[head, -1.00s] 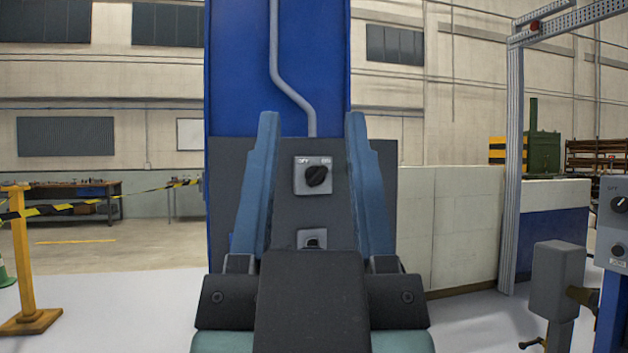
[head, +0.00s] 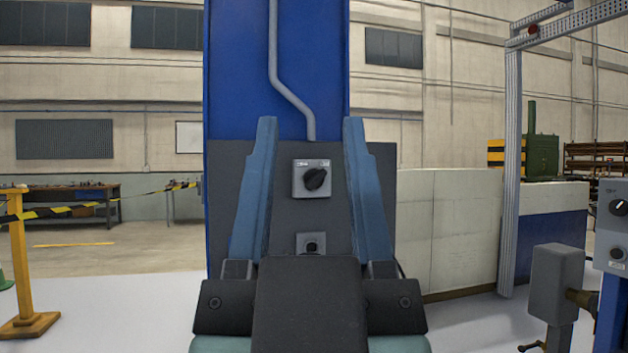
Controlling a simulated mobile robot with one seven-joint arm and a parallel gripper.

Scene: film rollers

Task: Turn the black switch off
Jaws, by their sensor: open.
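The black switch (head: 314,180) is a rotary knob on a light grey square plate (head: 299,187). The plate is mounted on a dark grey panel on a blue column. Its knob handle is tilted, with its upper end toward the right; the small labels above it are too blurred to read now. My gripper (head: 310,122) is open, its two blue fingers standing wide on the left and right of the switch in the picture. Nothing is between the fingers' tips, and no contact with the knob shows. How far the fingers are from the panel is hard to tell.
A second grey plate with a small black knob (head: 312,244) sits lower on the panel, partly hidden by my gripper. A grey conduit (head: 275,60) runs down the blue column (head: 235,70). At right stand a grey control box (head: 611,225) and a metal frame (head: 511,170).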

